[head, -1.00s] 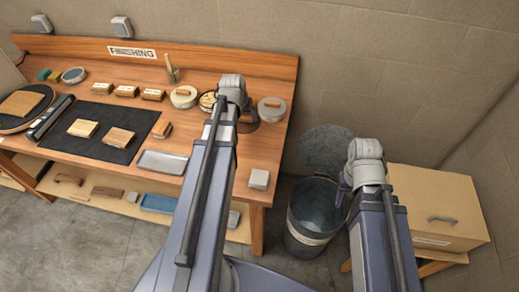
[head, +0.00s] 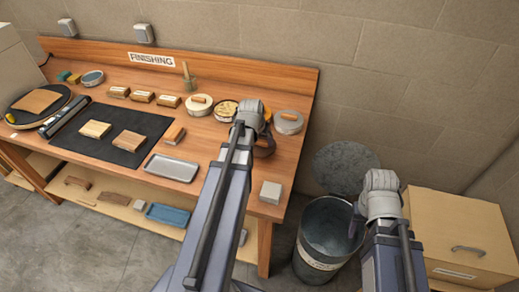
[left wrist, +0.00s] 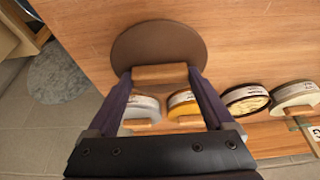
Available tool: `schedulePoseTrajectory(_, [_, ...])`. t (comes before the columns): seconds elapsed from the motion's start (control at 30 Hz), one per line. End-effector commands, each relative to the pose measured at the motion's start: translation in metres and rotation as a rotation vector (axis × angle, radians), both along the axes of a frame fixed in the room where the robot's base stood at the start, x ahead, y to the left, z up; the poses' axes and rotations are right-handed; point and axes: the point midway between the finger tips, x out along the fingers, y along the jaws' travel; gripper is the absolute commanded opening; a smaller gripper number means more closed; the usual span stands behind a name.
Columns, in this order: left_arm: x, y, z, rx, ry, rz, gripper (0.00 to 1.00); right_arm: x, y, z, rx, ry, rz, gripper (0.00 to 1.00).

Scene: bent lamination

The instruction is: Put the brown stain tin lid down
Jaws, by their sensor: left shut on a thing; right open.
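The brown stain tin lid (left wrist: 158,44) is a flat brown disc with a wooden bar handle (left wrist: 160,74). My left gripper (left wrist: 160,76) is shut on that handle. In the head view, my left gripper (head: 252,132) is over the right part of the bench, and it mostly hides the lid (head: 265,149). The lid lies flat over bare wood in front of the tin row; I cannot tell whether it touches the bench. My right gripper (head: 358,222) is open and empty beside the metal bin; its fingers are partly hidden by its wrist.
Behind the lid are a yellow tin (left wrist: 184,103), a grey-lidded tin (head: 289,122), an open tin (head: 226,110) and a cream-lidded tin (head: 199,105). A pale block (head: 270,192) sits at the bench's front right. A metal bin (head: 312,262) and wooden box (head: 462,235) stand right.

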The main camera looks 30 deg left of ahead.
Motion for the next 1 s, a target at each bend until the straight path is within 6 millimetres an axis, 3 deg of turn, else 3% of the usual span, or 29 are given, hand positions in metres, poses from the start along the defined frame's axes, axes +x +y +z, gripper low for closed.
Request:
schedulePoseTrajectory(0.3, [0.000,0.000,-0.037,0.000,0.000,0.000,0.32,0.000,0.000,-0.037,0.000,0.000,0.000,0.50])
schedulePoseTrajectory(0.77, [0.000,0.000,-0.041,0.000,0.000,0.000,0.32,0.000,0.000,-0.041,0.000,0.000,0.000,0.50])
schedulePoseTrajectory(0.8, [0.000,0.000,-0.039,0.000,0.000,0.000,0.90,0.000,0.000,-0.039,0.000,0.000,0.000,0.50])
schedulePoseTrajectory(0.9, [0.000,0.000,-0.039,0.000,0.000,0.000,1.00,0.000,0.000,-0.039,0.000,0.000,0.000,0.50])
schedulePoseTrajectory(1.0, [0.000,0.000,-0.039,0.000,0.000,0.000,1.00,0.000,0.000,-0.039,0.000,0.000,0.000,0.50])
